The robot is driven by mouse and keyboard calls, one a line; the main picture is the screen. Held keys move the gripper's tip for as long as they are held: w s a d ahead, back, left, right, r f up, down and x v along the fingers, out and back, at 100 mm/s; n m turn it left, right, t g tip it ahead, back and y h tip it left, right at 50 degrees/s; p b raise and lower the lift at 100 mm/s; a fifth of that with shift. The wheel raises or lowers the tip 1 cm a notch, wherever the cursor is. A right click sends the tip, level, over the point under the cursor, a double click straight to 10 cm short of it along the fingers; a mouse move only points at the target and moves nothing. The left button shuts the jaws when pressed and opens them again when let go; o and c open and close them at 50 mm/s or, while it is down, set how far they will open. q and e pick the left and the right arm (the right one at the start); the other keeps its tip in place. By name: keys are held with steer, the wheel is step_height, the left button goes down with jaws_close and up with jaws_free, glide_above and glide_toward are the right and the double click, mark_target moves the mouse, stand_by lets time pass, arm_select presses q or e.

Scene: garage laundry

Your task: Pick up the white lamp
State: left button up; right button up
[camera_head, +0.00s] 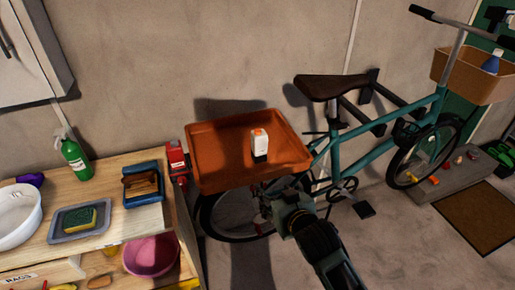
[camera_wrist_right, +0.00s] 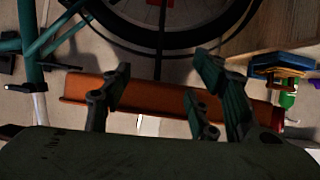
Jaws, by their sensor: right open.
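The white lamp (camera_head: 259,143), a small white block with an orange patch on top and a dark base, stands upright in the orange tray (camera_head: 215,172). My right gripper (camera_head: 276,190) is in front of the tray's front edge, below and apart from the lamp. In the right wrist view, its fingers (camera_wrist_right: 165,75) are spread with nothing held between them. A white patch, likely the lamp (camera_wrist_right: 148,125), shows there beyond the fingers, partly hidden by the gripper body. The tray (camera_wrist_right: 80,86) appears upside down there. My left gripper is not in view.
A teal bicycle (camera_head: 380,148) stands behind and right of the tray. A red clamp-like object (camera_head: 175,155) is at the tray's left edge. The wooden bench (camera_head: 108,180) on the left holds a green bottle (camera_head: 76,158), a sponge tray and a white bowl (camera_head: 18,210).

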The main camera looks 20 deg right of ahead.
steer(key=w+r+t, duration=0.3)
steer(key=r, duration=0.5)
steer(key=w+r+t, duration=0.2)
steer(key=w+r, duration=0.2)
steer(key=r, duration=0.4)
glide_toward(262, 144)
steer(key=shift+y, duration=0.4)
steer(key=w, duration=0.4)
steer(key=shift+w+f, duration=0.2)
steer(key=shift+f, duration=0.15)
steer(key=shift+w+r, duration=0.25)
steer(key=shift+w, duration=0.25)
steer(key=shift+w+f+p, duration=0.1)
steer(key=shift+w+p, duration=0.2)
steer(key=shift+w, duration=0.25)
steer(key=w+p, duration=0.1)
steer(key=w, duration=0.4)
steer(key=shift+w+a, duration=0.15)
steer(key=shift+w, duration=0.2)
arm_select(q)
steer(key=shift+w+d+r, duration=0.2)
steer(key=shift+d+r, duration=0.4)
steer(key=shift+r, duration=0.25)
arm_select(e)
steer(key=shift+s, duration=0.1)
steer(key=c, duration=1.3)
